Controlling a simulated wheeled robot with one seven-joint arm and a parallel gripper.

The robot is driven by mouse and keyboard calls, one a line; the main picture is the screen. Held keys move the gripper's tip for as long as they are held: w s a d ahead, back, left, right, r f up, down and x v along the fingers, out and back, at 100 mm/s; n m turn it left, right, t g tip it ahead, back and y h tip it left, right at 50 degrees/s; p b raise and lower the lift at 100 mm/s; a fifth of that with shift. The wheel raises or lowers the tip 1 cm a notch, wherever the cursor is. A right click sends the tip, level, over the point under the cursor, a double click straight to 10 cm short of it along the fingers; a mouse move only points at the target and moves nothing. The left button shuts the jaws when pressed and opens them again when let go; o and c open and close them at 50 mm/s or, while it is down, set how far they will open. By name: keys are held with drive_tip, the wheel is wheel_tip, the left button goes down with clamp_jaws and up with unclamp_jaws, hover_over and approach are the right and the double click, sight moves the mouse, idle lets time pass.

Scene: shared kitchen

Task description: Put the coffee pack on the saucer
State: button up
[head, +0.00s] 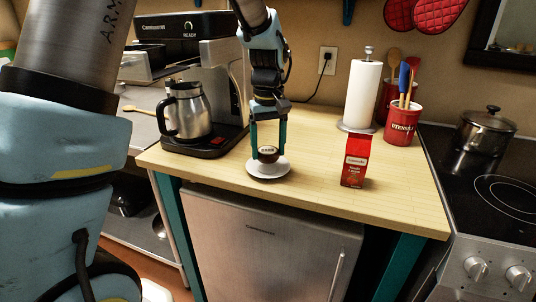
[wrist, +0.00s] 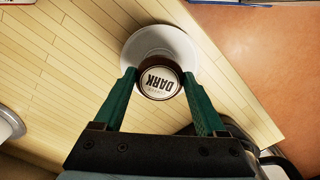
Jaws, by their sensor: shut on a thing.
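The coffee pack (head: 268,153) is a small round brown pod with a white lid reading "DARK"; the lid also shows in the wrist view (wrist: 159,82). My gripper (head: 268,150) points down over the counter and is shut on the pack, one green finger on each side. The white saucer (head: 268,175) lies on the wooden counter directly under the pack. In the wrist view the saucer (wrist: 150,38) shows beyond and around the pack, which covers part of it. I cannot tell whether the pack touches the saucer or hangs just above it.
A coffee machine (head: 222,85) with a steel jug (head: 186,112) stands left of the saucer. A red coffee bag (head: 355,161) stands to the right, with a paper towel roll (head: 363,92) and a utensil pot (head: 403,124) behind. The counter (head: 318,165) between saucer and bag is clear.

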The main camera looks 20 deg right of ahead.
sight(268, 151)
drive_tip(key=shift+f, duration=1.45)
drive_tip(key=shift+f, duration=0.15)
drive_tip(key=o, duration=1)
drive_tip(key=shift+o, duration=0.2)
wheel_tip(268, 151, up, 12)
drive_tip(key=b, duration=0.1)
drive_tip(key=shift+r, duration=0.2)
drive_tip(key=shift+s, duration=0.1)
